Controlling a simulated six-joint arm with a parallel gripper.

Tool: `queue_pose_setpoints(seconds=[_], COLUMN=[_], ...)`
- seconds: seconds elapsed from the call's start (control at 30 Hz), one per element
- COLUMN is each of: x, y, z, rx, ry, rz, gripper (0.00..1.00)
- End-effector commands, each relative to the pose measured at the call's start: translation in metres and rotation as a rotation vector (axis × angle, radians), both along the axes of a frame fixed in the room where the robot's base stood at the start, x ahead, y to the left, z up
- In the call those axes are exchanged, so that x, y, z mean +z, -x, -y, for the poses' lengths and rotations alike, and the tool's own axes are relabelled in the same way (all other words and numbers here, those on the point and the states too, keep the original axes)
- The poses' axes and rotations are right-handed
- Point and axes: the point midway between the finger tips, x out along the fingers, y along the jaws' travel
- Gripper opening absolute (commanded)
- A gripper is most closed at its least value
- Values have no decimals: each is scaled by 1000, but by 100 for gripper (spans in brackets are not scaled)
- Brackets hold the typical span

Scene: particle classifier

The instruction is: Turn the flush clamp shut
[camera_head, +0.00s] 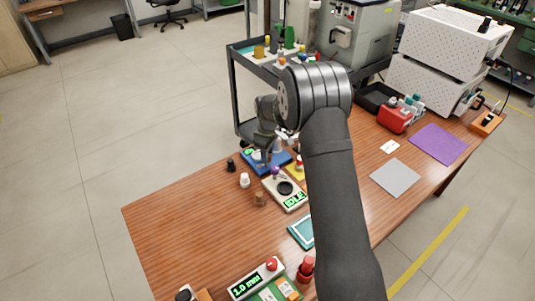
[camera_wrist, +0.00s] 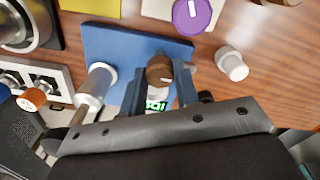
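My gripper (camera_head: 266,150) reaches down over a blue plate (camera_head: 254,166) at the table's far edge. In the wrist view the blue plate (camera_wrist: 110,45) lies below me. My gripper's two fingers (camera_wrist: 160,88) stand apart there, one on each side of a brown round knob (camera_wrist: 159,69) with a pale mark. Whether they press on the knob I cannot tell. A light grey cylinder (camera_wrist: 97,83) stands on the plate to the left. A small green-lit display (camera_wrist: 155,106) shows between the fingers. No part is labelled as the flush clamp, so I cannot tell which it is.
A purple knob (camera_wrist: 192,13) and a white bottle (camera_wrist: 232,64) are close by. A dark cart (camera_head: 234,90) stands behind.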

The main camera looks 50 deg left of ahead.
Motion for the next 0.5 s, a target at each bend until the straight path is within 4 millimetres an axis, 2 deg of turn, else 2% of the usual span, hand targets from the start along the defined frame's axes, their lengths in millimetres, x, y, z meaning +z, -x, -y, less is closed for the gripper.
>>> queue_pose_setpoints(seconds=[0.27,0.5], x=[0,0], y=[0,0], z=[0,0], rx=[-18,-125], ry=[0,3], rz=[0,-2], gripper=[6,6])
